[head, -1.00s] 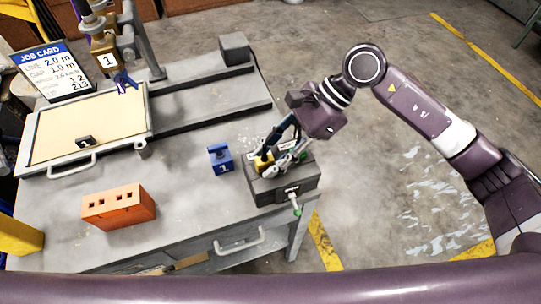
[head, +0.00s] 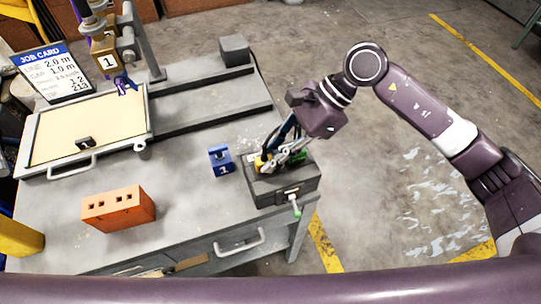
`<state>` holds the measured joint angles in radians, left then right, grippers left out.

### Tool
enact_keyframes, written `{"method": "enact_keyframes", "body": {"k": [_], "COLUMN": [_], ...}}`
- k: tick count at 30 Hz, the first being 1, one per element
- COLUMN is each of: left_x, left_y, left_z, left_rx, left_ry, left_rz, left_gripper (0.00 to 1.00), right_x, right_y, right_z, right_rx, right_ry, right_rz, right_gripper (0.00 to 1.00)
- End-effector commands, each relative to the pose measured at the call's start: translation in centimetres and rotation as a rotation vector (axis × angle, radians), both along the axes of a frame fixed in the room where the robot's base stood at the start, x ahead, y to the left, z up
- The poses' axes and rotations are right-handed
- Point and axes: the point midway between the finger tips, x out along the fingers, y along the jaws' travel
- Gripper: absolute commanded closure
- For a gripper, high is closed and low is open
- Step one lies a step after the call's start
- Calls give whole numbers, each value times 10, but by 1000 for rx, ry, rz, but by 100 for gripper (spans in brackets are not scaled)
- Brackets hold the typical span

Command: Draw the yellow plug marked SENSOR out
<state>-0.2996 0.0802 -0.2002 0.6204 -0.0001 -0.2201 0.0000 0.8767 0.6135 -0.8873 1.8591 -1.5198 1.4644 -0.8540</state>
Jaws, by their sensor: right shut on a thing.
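The yellow plug (head: 262,165) sits at the top left of the dark grey box (head: 285,186), on the right part of the bench. It is small and partly covered, and I cannot read its marking. My right gripper (head: 272,160) reaches down from the upper right, with its fingers shut on the yellow plug. I cannot tell whether the plug is still fully seated. A dark cable runs up beside the gripper. My left gripper is not in view.
A green-tipped lead (head: 296,208) sticks out of the box's front. A blue block (head: 221,160) marked 1 stands just left of the box. An orange block (head: 118,209) with holes, a framed tray (head: 142,108) and a job card (head: 50,72) stand further left.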

Motion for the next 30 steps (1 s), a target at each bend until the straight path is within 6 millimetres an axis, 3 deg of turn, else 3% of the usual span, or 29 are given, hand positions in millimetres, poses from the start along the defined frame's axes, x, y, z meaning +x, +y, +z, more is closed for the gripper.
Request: {"method": "enact_keyframes", "body": {"k": [14, 30], "left_x": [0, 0], "left_y": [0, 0], "left_z": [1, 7], "left_rx": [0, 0], "left_ry": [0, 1], "left_rz": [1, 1], "left_gripper": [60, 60], "right_x": [0, 0], "right_y": [0, 0], "right_z": [8, 34], "right_rx": [-1, -1], "right_ry": [-2, -2], "right_rz": [0, 0], "right_gripper": [100, 100]}}
